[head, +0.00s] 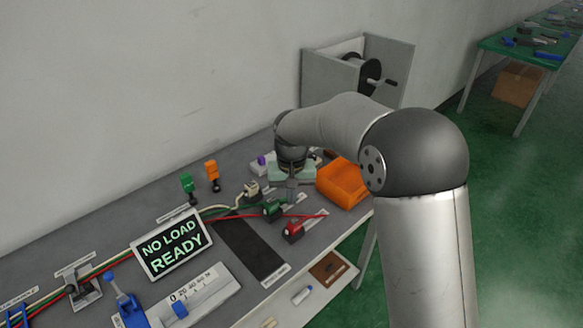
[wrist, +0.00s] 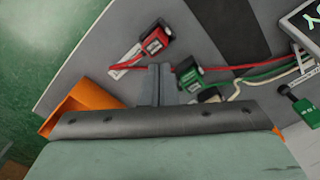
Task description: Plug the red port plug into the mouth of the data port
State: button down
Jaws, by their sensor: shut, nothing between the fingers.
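A red block-shaped connector (head: 292,231) with a dark face lies near the bench's front edge, beside a red cable. It looks like the red port plug, and it also shows in the wrist view (wrist: 155,41). A similar green connector (head: 272,210) lies left of it, and also shows in the wrist view (wrist: 188,74). My gripper (head: 291,194) points down just behind these two. In the wrist view its fingers (wrist: 158,84) are together and empty, below the red connector and left of the green one. I cannot tell which fixture is the data port.
An orange bin (head: 343,181) stands close right of my gripper. A pale connector (head: 251,190) with cables, and green (head: 187,184) and orange (head: 212,172) upright pieces, stand to the left. A "NO LOAD READY" sign (head: 172,243) and a dark strip (head: 248,250) are nearer.

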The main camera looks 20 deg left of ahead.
notch_tip(320, 180, up, 13)
jog(key=b, duration=0.1)
jog(key=s+d+r, duration=0.1)
jog(key=s+d, duration=0.1)
jog(key=d, duration=0.5)
jog(key=s+d+f+m, duration=0.15)
jog(key=s+d, duration=0.45)
jog(key=d, duration=0.6)
jog(key=s+d+f+m, duration=0.1)
jog(key=s+d+f, duration=0.3)
jog(key=s+d, duration=0.2)
jog(key=s+d+f+m, duration=0.1)
jog(key=s+d+f, duration=0.3)
jog(key=s, duration=0.7)
jog(key=shift+d+t, duration=0.3)
jog(key=shift+d, duration=0.55)
jog(key=shift+m, duration=0.25)
